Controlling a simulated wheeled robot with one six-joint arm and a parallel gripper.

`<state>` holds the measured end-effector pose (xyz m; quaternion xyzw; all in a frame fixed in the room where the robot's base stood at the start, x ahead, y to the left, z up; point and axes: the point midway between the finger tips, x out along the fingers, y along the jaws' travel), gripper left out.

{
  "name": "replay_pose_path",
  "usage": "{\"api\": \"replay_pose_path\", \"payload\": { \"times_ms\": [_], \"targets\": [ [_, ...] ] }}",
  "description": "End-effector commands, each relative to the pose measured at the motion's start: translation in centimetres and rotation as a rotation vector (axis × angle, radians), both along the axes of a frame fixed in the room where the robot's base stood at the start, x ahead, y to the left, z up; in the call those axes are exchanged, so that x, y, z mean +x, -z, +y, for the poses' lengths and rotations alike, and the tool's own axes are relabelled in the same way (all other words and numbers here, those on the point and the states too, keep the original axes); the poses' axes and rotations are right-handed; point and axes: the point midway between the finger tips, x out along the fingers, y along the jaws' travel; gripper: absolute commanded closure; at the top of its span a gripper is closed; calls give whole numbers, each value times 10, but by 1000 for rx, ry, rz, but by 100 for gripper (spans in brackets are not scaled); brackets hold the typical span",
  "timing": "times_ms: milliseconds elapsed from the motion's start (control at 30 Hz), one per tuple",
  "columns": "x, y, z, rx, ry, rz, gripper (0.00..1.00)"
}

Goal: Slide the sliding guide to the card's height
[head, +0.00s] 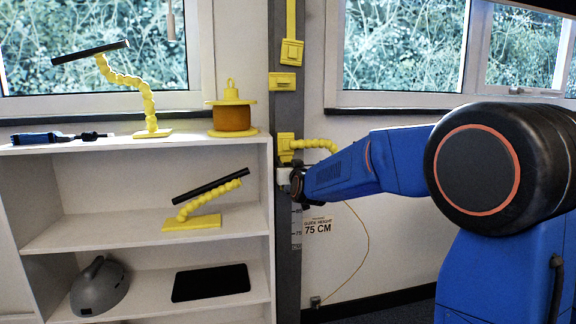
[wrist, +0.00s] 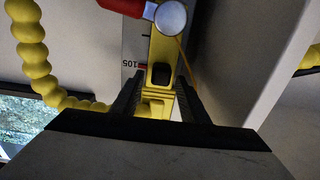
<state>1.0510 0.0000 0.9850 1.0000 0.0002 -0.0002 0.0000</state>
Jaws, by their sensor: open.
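The sliding guide (head: 285,147) is a yellow block on a grey upright post (head: 287,270), with a beaded yellow arm curving to the right. The card (head: 317,227) beside the post reads guide height 75 CM, well below the guide. My gripper (head: 289,181) is at the post just under the guide, its fingertips hard to make out there. In the wrist view my gripper (wrist: 160,98) is open, with its dark fingers on either side of the yellow guide part (wrist: 163,45). I cannot tell whether they touch it. A 105 mark shows on the scale beside it.
A red lever (wrist: 124,6) with a silver knob (wrist: 171,18) is near the guide. More yellow fittings (head: 285,82) sit higher on the post. A white shelf (head: 150,240) with several items stands left of it. A thin yellow cord (head: 364,250) hangs at right.

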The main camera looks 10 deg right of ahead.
Motion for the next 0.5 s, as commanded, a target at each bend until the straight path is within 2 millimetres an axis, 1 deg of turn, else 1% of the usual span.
{"api": "replay_pose_path", "payload": {
  "times_ms": [33, 200, 467, 500],
  "targets": [
    [5, 1, 0, 0, 0, 1, 59],
    [13, 0, 0, 0, 1, 0, 59],
    [14, 0, 0, 0, 0, 0, 59],
    [14, 0, 0, 0, 0, 0, 62]
  ]
}}
